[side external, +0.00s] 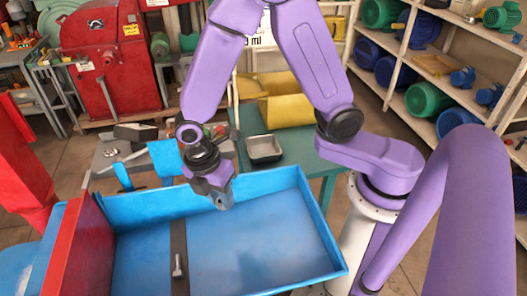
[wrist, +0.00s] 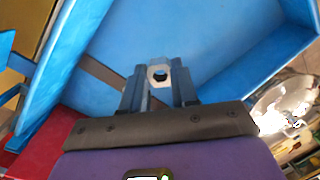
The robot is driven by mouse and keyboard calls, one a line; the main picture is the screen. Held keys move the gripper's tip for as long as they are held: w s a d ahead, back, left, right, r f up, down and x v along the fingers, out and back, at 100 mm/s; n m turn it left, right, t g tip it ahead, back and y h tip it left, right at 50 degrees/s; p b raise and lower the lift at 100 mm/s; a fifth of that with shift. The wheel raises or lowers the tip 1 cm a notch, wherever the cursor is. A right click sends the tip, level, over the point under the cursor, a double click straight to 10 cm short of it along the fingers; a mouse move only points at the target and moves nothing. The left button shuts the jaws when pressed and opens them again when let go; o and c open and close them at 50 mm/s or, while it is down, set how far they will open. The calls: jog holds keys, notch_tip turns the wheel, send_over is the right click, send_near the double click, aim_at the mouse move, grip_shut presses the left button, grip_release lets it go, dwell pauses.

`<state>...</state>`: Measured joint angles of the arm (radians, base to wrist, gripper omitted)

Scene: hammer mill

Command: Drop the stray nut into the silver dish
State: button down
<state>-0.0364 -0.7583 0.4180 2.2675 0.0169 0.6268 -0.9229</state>
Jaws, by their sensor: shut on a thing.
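My gripper (side external: 223,201) hangs over the back part of the blue tray, with its fingers pointing down. The wrist view shows the gripper fingers (wrist: 159,84) shut on a small silver nut (wrist: 159,73) with a dark hole. The nut is too small to make out in the side view.
The blue tray (side external: 270,250) has raised walls, and its back wall stands between my gripper and the dish. A bolt (side external: 177,266) lies on a dark strip across the tray floor. Yellow bent sheets (side external: 285,105) stand behind the dish.

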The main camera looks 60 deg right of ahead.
notch_tip(320, 180, up, 4)
jog(key=shift+w+d+r, duration=0.15)
jog(key=shift+w+d, duration=0.25)
jog(key=w+d, duration=0.4)
jog(key=d, duration=0.4)
jog(key=w+d, duration=0.5)
jog(key=d, duration=2.1)
notch_tip(320, 180, down, 11)
jog(key=d, duration=0.1)
jog(key=shift+w, duration=0.25)
